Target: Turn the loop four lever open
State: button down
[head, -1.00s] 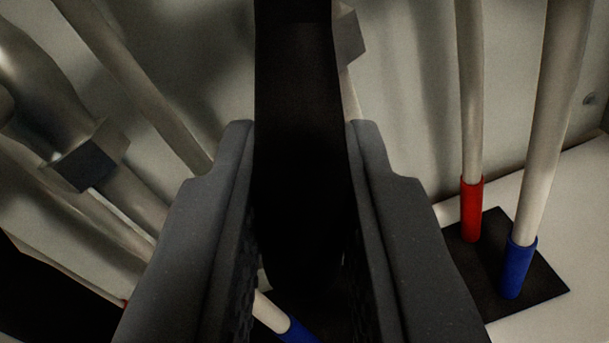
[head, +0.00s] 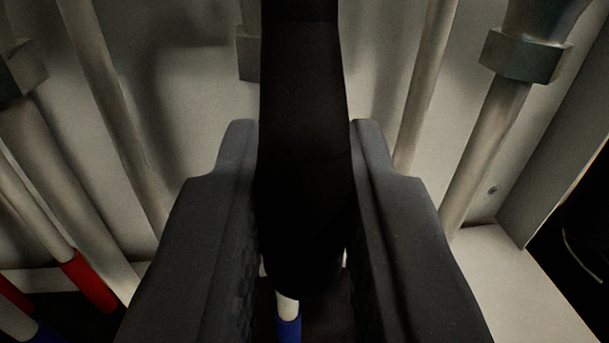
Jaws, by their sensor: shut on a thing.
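A black lever (head: 302,150) runs from the top of the head view down between the two fingers of my gripper (head: 303,200). My gripper is shut on the lever, with a finger against each side of it. The lever's lower end is rounded and dark. Its upper end and pivot lie out of the picture, and I see no label on it. A pale pipe with a blue sleeve (head: 288,328) shows just below the lever's end, between the fingers.
Pale pipes stand on both sides; one at right carries a hex nut (head: 525,57). Red sleeves (head: 89,281) show at lower left. A pale wall lies behind. A white ledge (head: 500,285) and a dark gap (head: 590,235) are at lower right.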

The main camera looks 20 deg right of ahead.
jog(key=shift+s+f, duration=0.15)
jog(key=c, duration=1.4)
grip_release()
jog(key=shift+d, duration=0.1)
jog(key=p+v, duration=0.2)
jog(key=v, duration=1.2)
jog(key=shift+p, duration=0.3)
